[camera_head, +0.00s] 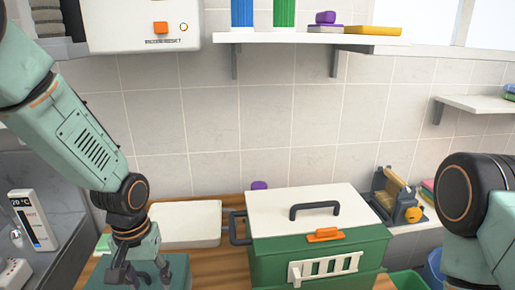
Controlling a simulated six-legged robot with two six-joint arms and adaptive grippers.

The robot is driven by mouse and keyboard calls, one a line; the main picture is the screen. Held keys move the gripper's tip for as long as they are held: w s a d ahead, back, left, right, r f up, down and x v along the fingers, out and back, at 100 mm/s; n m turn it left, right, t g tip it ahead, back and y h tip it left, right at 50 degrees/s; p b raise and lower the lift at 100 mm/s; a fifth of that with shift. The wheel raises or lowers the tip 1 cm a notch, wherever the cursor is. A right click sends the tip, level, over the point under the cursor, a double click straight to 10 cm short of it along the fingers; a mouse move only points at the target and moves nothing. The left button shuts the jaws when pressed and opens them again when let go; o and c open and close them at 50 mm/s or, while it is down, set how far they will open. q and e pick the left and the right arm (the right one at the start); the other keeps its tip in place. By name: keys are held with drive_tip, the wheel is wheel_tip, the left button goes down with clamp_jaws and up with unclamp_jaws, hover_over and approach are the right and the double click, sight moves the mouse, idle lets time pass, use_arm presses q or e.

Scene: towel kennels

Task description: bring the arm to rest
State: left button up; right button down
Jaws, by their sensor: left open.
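My left arm comes in from the upper left and points down. Its gripper (148,277) is open and empty at the bottom left, over or in front of a teal-green surface whose lower part is cut off by the picture edge. I cannot tell whether the fingers touch it. My right arm shows only as a link and joint at the right edge. Its gripper is out of the picture.
A green box with a white lid (305,208) and dark handle stands on the wooden counter, right of my left gripper. A white tray (186,225) lies behind the gripper. A roller device (396,199) stands right. A shelf (310,38) hangs above; the tiled wall between is clear.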

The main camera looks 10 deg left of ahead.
use_arm(q)
drive_tip(key=s+d+f+b, duration=0.2)
drive_tip(key=s+f+b, duration=0.25)
drive_tip(key=f, duration=0.65)
drive_tip(key=s+d+f+b, duration=0.1)
drive_tip(key=s+f+b, duration=0.4)
drive_tip(key=f, duration=0.7)
drive_tip(key=s+f+m+b, duration=0.1)
drive_tip(key=s+f+b, duration=0.7)
drive_tip(key=s+f, duration=0.6)
drive_tip(key=shift+s+d+f, duration=0.2)
drive_tip(key=shift+s, duration=0.6)
